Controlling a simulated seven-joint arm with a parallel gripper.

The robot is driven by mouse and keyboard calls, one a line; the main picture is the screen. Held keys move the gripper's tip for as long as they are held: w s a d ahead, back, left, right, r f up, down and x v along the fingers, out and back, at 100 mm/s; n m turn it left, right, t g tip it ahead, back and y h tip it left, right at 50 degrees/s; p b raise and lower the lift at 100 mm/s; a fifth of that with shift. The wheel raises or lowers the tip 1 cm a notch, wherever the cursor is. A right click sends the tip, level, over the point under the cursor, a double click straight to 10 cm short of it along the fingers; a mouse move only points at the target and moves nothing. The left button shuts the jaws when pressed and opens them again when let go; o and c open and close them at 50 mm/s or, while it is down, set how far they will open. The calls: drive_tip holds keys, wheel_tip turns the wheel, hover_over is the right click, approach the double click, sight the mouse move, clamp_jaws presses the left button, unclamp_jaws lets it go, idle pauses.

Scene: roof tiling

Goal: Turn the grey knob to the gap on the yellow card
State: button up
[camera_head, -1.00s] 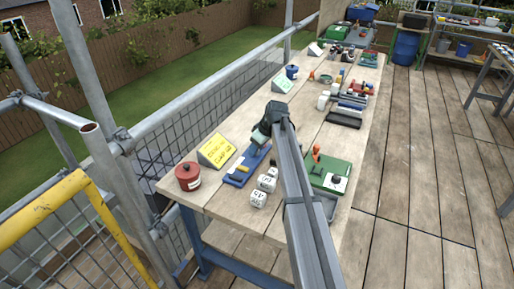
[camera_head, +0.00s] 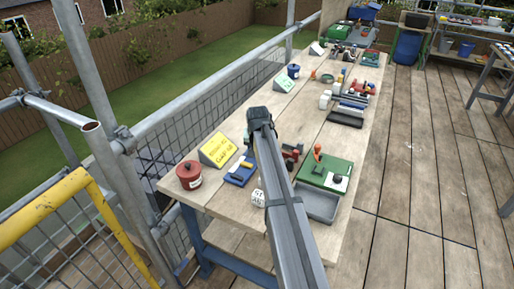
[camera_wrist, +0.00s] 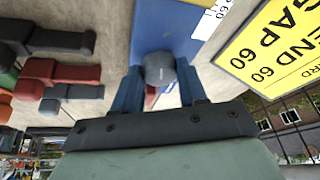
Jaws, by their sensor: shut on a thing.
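The grey knob (camera_wrist: 160,68) is round and sits on a blue board (camera_wrist: 165,28) in the wrist view. My gripper (camera_wrist: 160,80) is shut on it, with one blue finger on each side. The yellow card (camera_wrist: 270,50) stands right of the board and appears upside down there; "GAP 60" and part of a line ending "END 60" can be read. In the head view the yellow card (camera_head: 217,149) leans behind the blue board (camera_head: 238,179). My arm hides the knob and my fingertips in the head view.
Red and dark blocks (camera_wrist: 75,73) lie left of the board in the wrist view. In the head view, a red pot (camera_head: 189,175), a white block (camera_head: 258,198), a green board (camera_head: 325,172) and a grey tray (camera_head: 318,203) are nearby.

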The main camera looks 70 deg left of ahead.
drive_tip(key=m+t, duration=0.1)
drive_tip(key=m, duration=0.1)
drive_tip(key=m+h, duration=0.1)
drive_tip(key=m, duration=0.2)
drive_tip(key=shift+s+a+m+t, duration=0.2)
drive_tip(key=shift+m+t, duration=0.1)
drive_tip(key=shift+t, duration=0.1)
drive_tip(key=shift+m+t+h, duration=0.5)
drive_tip(key=shift+m, duration=1.1)
drive_tip(key=shift+s, duration=0.1)
drive_tip(key=o, duration=0.8)
drive_tip(key=v, duration=1.4)
drive_tip(key=shift+a, duration=0.1)
